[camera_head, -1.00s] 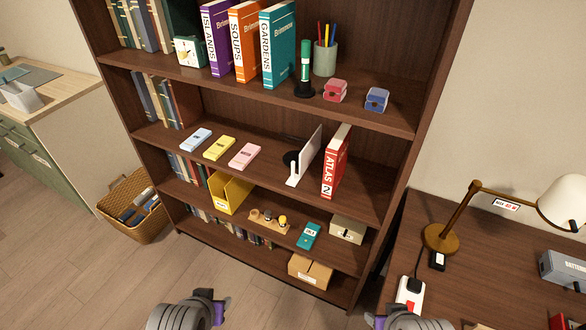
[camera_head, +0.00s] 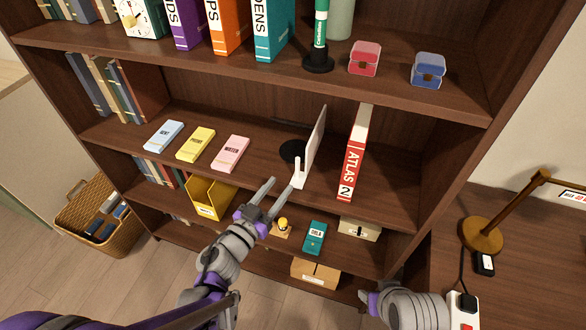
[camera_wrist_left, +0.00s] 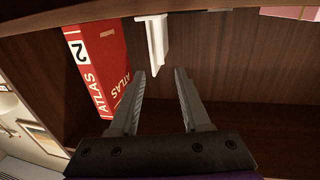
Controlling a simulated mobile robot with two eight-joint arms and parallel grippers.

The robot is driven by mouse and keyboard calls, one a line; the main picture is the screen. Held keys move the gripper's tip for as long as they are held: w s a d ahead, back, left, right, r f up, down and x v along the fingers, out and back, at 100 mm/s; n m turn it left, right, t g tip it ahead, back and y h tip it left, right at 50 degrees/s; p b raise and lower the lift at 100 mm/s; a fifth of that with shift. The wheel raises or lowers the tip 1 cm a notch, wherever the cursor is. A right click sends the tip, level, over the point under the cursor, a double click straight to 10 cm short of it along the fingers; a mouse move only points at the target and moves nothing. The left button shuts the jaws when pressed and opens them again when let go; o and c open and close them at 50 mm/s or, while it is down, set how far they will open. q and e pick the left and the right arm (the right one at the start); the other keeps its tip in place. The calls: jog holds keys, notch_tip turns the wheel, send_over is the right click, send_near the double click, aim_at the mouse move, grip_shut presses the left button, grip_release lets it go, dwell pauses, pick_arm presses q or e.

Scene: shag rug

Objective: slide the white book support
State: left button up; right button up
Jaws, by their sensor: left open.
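The white book support (camera_head: 314,146) stands upright on the middle shelf, left of the red atlas (camera_head: 354,155). A black round base or disc (camera_head: 293,152) lies beside it on the left. In the left wrist view the white support (camera_wrist_left: 154,42) shows just beyond the fingertips, and the red atlas (camera_wrist_left: 98,65) is to its left. My left gripper (camera_head: 272,192) is open and empty, in front of the shelf edge, a short way from the support and apart from it. My right gripper (camera_head: 366,300) is low in front of the bookcase; its fingers are mostly hidden.
Light blue (camera_head: 164,135), yellow (camera_head: 195,144) and pink (camera_head: 231,153) boxes lie left of the support on the same shelf. The shelf above holds binders and a green marker (camera_head: 320,35). A yellow file holder (camera_head: 207,197) sits below.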

aim_at(309, 144)
pick_arm(q)
jog(key=x, duration=0.8)
grip_shut()
dwell(1.3)
